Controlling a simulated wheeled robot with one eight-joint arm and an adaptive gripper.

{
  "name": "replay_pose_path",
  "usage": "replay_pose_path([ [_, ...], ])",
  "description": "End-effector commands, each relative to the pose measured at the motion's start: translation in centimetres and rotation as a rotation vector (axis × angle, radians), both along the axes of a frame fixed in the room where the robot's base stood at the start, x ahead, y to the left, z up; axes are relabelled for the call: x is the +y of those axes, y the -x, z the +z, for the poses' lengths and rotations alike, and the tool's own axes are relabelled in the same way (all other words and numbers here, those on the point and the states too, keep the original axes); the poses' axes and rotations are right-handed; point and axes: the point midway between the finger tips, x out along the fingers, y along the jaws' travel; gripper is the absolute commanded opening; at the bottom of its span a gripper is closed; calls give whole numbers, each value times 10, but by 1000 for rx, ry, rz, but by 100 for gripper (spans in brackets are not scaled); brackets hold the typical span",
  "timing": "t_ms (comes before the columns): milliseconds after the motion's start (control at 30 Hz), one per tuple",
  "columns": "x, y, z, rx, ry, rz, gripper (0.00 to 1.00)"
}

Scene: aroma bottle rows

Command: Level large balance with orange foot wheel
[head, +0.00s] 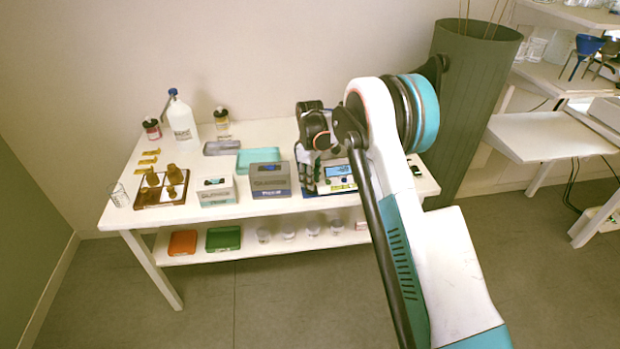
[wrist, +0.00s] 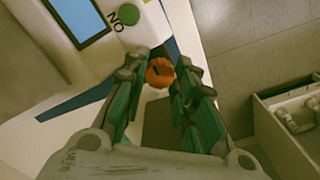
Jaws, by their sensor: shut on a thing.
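The large balance (head: 338,174) stands at the right part of the white table, with a lit display and yellow-green trim. In the wrist view its blue screen (wrist: 82,18) and green ON button (wrist: 129,14) show at the top left. The orange foot wheel (wrist: 160,72) sits at the balance's near corner, with a dark mark on it. My gripper (wrist: 163,78) points down at that corner, and its fingertips are shut on the wheel from both sides. In the head view my gripper (head: 310,178) is at the balance's left side, and the wheel is hidden.
A grey balance (head: 270,180) and a smaller white balance (head: 215,192) stand to the left. A drawer-like box (wrist: 262,125) lies below right in the wrist view.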

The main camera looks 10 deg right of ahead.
Motion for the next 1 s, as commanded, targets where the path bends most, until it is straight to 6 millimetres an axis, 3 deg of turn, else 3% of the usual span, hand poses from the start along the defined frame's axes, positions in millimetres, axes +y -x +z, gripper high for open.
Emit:
replay_pose_path([
  [367,0,0,0,-1,1,-195,2],
  [1000,1,0,0,0,0,-798,2],
])
